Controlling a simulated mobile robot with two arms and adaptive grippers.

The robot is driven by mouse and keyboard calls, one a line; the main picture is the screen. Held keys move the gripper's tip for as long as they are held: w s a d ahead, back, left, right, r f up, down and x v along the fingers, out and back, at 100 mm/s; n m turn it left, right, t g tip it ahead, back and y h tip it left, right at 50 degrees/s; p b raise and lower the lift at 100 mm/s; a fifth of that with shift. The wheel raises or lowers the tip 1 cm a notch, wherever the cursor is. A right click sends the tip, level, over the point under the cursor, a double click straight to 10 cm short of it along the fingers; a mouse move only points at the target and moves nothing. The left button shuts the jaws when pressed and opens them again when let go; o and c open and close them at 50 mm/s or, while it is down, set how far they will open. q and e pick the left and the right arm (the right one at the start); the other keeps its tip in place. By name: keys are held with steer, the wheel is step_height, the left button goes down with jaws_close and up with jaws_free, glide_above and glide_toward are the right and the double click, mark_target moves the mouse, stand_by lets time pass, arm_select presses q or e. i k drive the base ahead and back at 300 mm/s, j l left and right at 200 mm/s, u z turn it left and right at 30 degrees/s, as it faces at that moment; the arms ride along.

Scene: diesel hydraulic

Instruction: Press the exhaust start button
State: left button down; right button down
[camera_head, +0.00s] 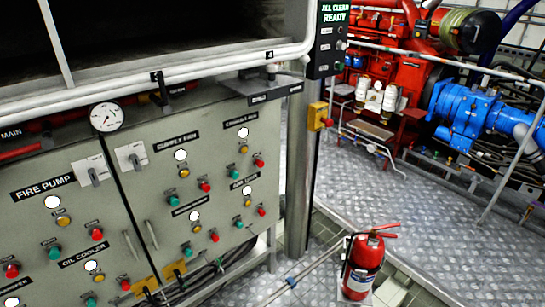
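A grey control cabinet (135,190) fills the left of the head view. At its upper right is a small dark label (241,121) that seems to read exhaust fan, though the text is blurred. Below it are a white lamp (243,132), a yellow button (244,149), a green button (229,169) and a red button (259,162). The green one sits to the left of the red one. The exact wording by each button is too small to read. Neither of my grippers is in view.
Similar button groups, labelled fire pump (43,187), oil cooler and others, cover the cabinet. A metal post (298,170) stands right of it, bearing a yellow box (318,116). A fire extinguisher (362,268) stands on the floor. Red and blue machinery (465,110) stands behind.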

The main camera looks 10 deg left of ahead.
mark_target(234, 175)
steer(key=i+l, duration=0.65)
steer(key=i, duration=0.15)
steer(key=z, duration=0.05)
